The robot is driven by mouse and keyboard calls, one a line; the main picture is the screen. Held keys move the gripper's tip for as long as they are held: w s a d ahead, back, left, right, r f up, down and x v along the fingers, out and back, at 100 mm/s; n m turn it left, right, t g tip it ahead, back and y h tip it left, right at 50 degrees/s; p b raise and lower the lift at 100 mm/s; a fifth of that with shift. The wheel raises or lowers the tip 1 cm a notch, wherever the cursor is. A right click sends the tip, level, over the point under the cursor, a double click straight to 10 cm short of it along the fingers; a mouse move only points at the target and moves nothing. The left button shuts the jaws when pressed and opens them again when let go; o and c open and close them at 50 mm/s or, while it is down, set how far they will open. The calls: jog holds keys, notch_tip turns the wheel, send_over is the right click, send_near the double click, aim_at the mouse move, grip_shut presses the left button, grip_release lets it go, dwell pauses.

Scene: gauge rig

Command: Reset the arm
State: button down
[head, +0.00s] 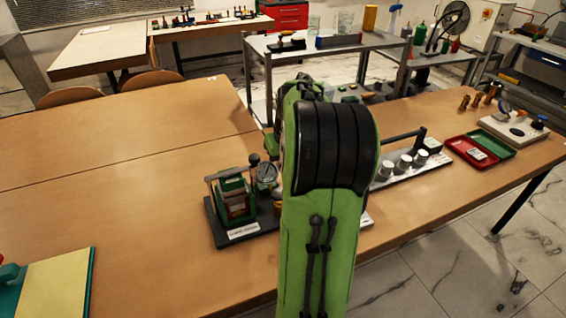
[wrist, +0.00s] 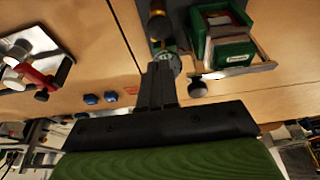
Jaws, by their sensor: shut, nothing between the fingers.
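My green arm (head: 325,200) stands upright in the middle of the head view and hides part of the bench; the gripper itself is not seen there. In the wrist view my gripper (wrist: 158,68) points up the picture with its black fingers together and nothing between them. A gauge rig with a dial (head: 267,172) and a green box (head: 236,200) stands on a dark base just left of my arm. In the wrist view the green box (wrist: 228,48) is right of the fingertips, and the dial is partly hidden behind them.
Right of my arm lies a plate with white cylinders (head: 404,161), then a red tray (head: 470,152), a green tray (head: 494,142) and a white gauge block (head: 515,130). A yellow-topped board (head: 60,285) is at lower left. The wooden bench (head: 110,150) is clear at left.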

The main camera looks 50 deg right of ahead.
dwell(0.5)
jog(key=a+r+n+p, duration=0.2)
jog(key=a+r, duration=0.3)
jog(key=a, duration=0.5)
jog(key=a+r+n+p, duration=0.1)
jog(key=a+r+p, duration=0.1)
jog(key=a+r, duration=0.5)
jog(key=s+a+n+t+y+p, duration=0.1)
jog(key=s+a+n+t+p, duration=0.1)
jog(key=s+a, duration=0.9)
jog(key=a+n, duration=0.1)
jog(key=a, duration=0.3)
jog(key=shift+s+a+f+t+y+p, duration=0.2)
jog(key=shift+a+f+t+y+p, duration=0.1)
jog(key=shift+f+y+p, duration=0.1)
jog(key=shift+r, duration=0.1)
